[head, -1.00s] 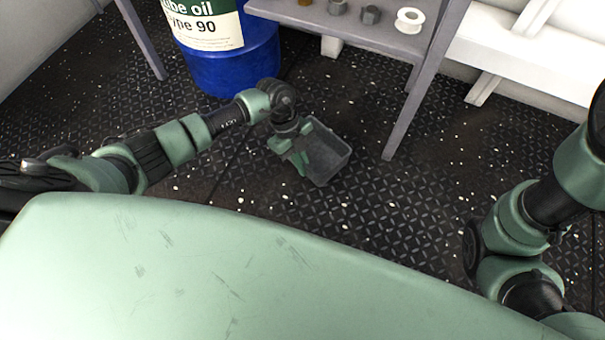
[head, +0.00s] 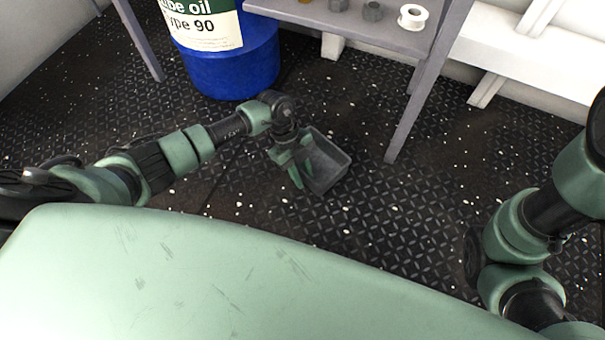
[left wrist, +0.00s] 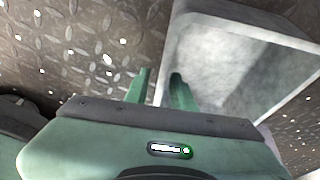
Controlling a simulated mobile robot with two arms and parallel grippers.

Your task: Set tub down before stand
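The tub (head: 329,164) is a grey, open, empty box. It appears to rest on the dark deck in front of the grey stand (head: 415,42), near the stand's front leg. My left gripper (head: 301,174) is at the tub's left side with its green fingers spread. In the left wrist view the two fingertips (left wrist: 160,82) stand apart on either side of the near wall of the tub (left wrist: 235,60), with gaps showing. My right arm shows at the right edge, but its gripper is out of view.
A blue oil drum (head: 232,65) stands behind my left arm. The stand's top carries a white spool (head: 412,17) and dark nuts (head: 373,11). A white beam (head: 510,50) runs along the wall at the right. The deck (head: 430,190) right of the tub is clear.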

